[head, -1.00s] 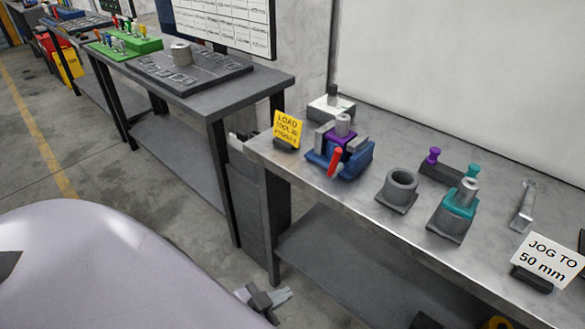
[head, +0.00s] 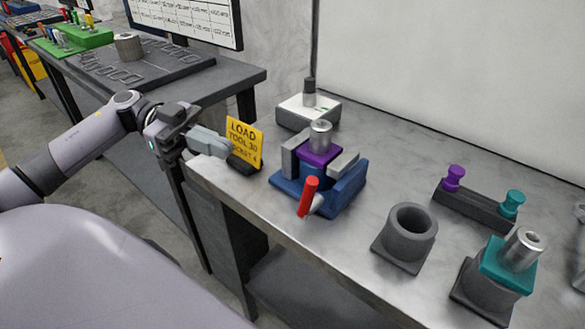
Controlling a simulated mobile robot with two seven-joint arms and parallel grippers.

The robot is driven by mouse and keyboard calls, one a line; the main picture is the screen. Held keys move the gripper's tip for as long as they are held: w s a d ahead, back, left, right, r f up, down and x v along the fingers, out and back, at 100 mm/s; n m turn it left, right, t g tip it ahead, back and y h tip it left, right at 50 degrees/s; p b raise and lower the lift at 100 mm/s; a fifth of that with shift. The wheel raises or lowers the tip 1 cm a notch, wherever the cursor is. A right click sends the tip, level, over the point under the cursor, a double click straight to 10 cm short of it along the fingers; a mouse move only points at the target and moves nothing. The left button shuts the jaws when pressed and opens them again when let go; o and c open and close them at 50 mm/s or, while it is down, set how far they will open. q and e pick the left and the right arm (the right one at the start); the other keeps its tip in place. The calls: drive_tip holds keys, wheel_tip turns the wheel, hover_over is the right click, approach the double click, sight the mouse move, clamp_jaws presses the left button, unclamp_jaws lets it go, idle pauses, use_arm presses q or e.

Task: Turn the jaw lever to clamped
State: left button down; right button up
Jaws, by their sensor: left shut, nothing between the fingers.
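The jaw lever (head: 308,196) has a red grip and sticks up and forward from the front of a blue vise (head: 345,191). Between the vise's grey jaws sits a purple collar (head: 318,153) with a metal cylinder (head: 320,134) on top. I cannot tell whether the jaws press on it. My left gripper (head: 230,153) is shut and empty at the table's left corner, beside the yellow sign and left of the vise, apart from the lever. My right gripper is not in view.
The yellow sign (head: 244,139) stands between my left gripper and the vise. A white box with a dark knob (head: 308,113) is behind the vise. A grey hollow cylinder (head: 408,238), a purple-and-teal peg rack (head: 478,207) and a teal-collared holder (head: 495,275) stand to the right.

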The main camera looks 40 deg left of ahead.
use_arm(q)
drive_tip(key=g, duration=0.1)
approach(314, 192)
drive_tip(key=shift+y, duration=0.4)
drive_tip(key=x, duration=0.4)
drive_tip(key=shift+w+a+f, duration=0.1)
drive_tip(key=shift+w+f, duration=0.15)
drive_tip(key=shift+f, duration=0.1)
drive_tip(key=shift+w+d+f, duration=0.1)
drive_tip(key=shift+d+f, duration=0.1)
drive_tip(key=shift+d, duration=0.4)
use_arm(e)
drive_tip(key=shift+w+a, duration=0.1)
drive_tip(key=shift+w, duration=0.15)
